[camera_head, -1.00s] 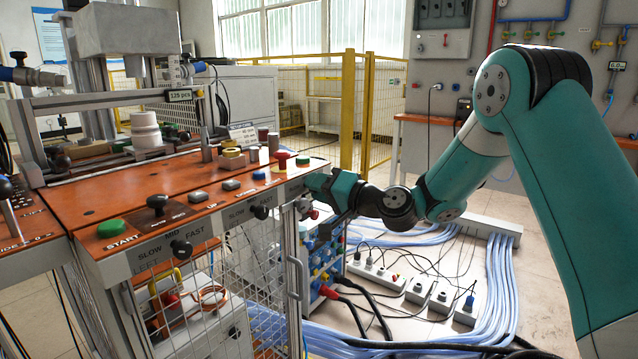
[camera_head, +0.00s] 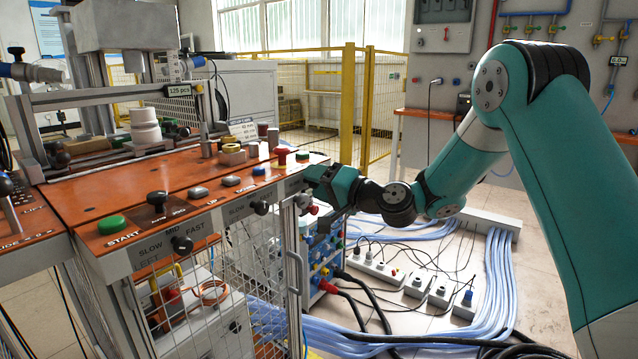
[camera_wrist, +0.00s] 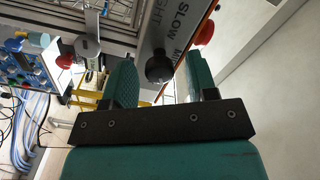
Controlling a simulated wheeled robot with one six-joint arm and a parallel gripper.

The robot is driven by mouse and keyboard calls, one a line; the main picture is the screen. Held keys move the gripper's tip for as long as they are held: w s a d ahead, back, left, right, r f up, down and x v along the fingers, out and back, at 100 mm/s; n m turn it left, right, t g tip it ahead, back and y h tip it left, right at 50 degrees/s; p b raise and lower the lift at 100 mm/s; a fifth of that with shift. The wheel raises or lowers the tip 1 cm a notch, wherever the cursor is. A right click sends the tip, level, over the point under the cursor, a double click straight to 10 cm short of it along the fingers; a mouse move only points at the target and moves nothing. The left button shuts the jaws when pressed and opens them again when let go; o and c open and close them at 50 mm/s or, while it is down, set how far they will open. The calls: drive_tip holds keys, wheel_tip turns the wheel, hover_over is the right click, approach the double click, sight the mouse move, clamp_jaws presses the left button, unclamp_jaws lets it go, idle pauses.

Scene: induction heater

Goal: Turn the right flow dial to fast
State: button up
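The right flow dial (camera_wrist: 159,68) is a round black knob on the panel edge, beside a label (camera_wrist: 180,22) reading SLOW and part of RIGHT in the wrist view. My gripper (camera_wrist: 158,78) is open, with one teal finger on each side of the dial and visible gaps. I cannot tell how deep the fingers reach around it. In the head view my gripper (camera_head: 314,181) is at the right end of the console front and hides this dial. Which mark the dial points to is not clear.
Two other black dials, the left one (camera_head: 182,244) and another (camera_head: 261,207), sit along the console front. A mesh door (camera_head: 262,270) is below. Cables (camera_head: 400,335) cover the floor.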

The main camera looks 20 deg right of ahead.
drive_tip(key=b+v, duration=0.6)
drive_tip(key=v, duration=1.1)
drive_tip(key=shift+s, duration=0.15)
drive_tip(key=shift+d, duration=0.1)
